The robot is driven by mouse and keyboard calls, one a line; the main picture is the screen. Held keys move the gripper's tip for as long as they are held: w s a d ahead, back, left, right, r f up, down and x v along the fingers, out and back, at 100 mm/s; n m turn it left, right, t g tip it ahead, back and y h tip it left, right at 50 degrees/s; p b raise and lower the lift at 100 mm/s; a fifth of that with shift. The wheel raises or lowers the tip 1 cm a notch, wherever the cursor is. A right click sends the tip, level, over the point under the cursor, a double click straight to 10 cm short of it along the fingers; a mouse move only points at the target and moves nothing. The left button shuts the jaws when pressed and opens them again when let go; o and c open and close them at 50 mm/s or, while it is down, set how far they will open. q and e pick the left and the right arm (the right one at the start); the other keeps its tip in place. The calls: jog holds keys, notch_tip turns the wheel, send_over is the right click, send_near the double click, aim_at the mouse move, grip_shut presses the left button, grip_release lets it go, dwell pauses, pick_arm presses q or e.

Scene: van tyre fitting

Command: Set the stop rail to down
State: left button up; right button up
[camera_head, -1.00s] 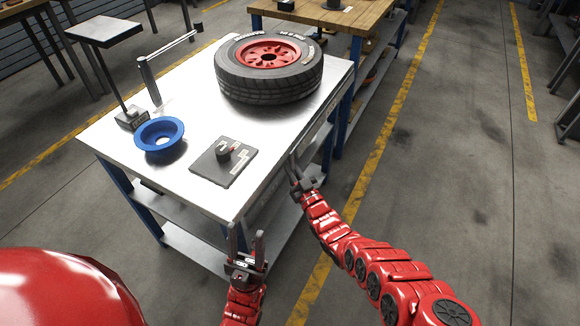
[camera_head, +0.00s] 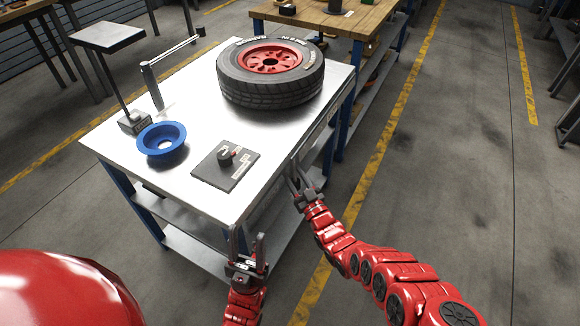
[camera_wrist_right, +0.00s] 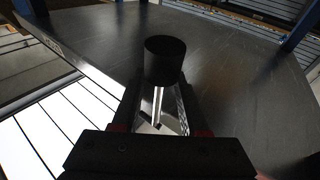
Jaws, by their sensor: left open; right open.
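I cannot clearly make out the stop rail or its position; the right edge of the steel table (camera_head: 118,143) is partly hidden by my right gripper. My right gripper (camera_head: 297,172) is open at that edge, below the tyre. In the right wrist view, a dark round knob-like cylinder (camera_wrist_right: 165,59) stands just beyond and between the open fingers (camera_wrist_right: 160,108), with a bright rod-like strip below it. I cannot tell whether the fingers touch it. My left gripper (camera_head: 247,236) is open and empty in front of the table's near corner.
A tyre on a red rim (camera_head: 272,88) lies at the table's back right. A blue cone ring (camera_head: 162,141), a dark plate with a knob (camera_head: 225,168) and a post with an arm (camera_head: 153,85) stand on the table. A wooden bench (camera_head: 350,22) is behind.

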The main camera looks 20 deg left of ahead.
jog(key=p+v, duration=0.3)
jog(key=v, duration=1.2)
jog(key=shift+d+r, duration=0.15)
jog(key=shift+r, duration=0.05)
jog(key=shift+s, duration=0.1)
